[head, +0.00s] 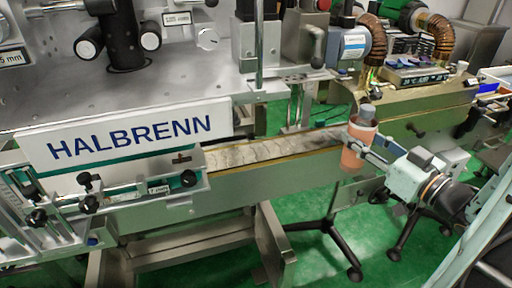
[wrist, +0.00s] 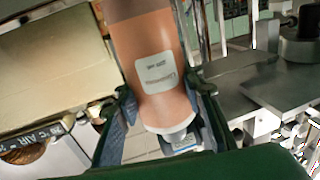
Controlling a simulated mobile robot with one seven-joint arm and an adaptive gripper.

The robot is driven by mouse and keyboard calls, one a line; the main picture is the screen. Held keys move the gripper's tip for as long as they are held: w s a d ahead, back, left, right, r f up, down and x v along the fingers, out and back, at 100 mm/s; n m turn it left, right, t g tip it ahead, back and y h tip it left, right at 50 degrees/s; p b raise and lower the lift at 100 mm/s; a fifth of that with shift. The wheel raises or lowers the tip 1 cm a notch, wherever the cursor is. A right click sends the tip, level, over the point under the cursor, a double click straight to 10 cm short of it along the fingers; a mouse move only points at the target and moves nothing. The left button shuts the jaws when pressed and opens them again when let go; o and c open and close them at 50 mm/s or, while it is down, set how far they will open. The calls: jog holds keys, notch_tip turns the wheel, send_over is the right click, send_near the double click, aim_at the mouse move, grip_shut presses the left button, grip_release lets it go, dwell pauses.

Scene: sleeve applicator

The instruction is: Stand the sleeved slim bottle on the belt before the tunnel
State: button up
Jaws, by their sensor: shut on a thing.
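The slim bottle (head: 353,157) wears a salmon-orange sleeve and has a grey cap. In the wrist view the bottle (wrist: 148,45) lies between both fingers (wrist: 160,98), with a white label showing and the cap end toward the camera. The belt (head: 260,152) is a grey strip running toward the gold-coloured tunnel (head: 425,97) at right.
A rail edges the front of the belt. The white HALBRENN panel (head: 130,137) and clamp knobs (head: 90,183) stand at left. A metal post (head: 259,45) rises behind the belt. Ribbed brown ducts (head: 440,35) top the tunnel. The visible belt left of the bottle is clear.

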jog(key=shift+f+b+x, duration=0.5)
jog(key=shift+f+x, duration=0.1)
jog(key=shift+x, duration=2.4)
jog(key=shift+f+b+x, duration=0.5)
jog(key=shift+f+x, duration=0.1)
jog(key=shift+x, duration=2.4)
jog(key=shift+f+b+x, duration=0.5)
jog(key=shift+f+x, duration=0.05)
jog(key=shift+x, duration=2.5)
jog(key=shift+a, duration=0.1)
jog(key=shift+f, duration=0.2)
jog(key=o, duration=1.4)
jog(key=shift+r, duration=0.15)
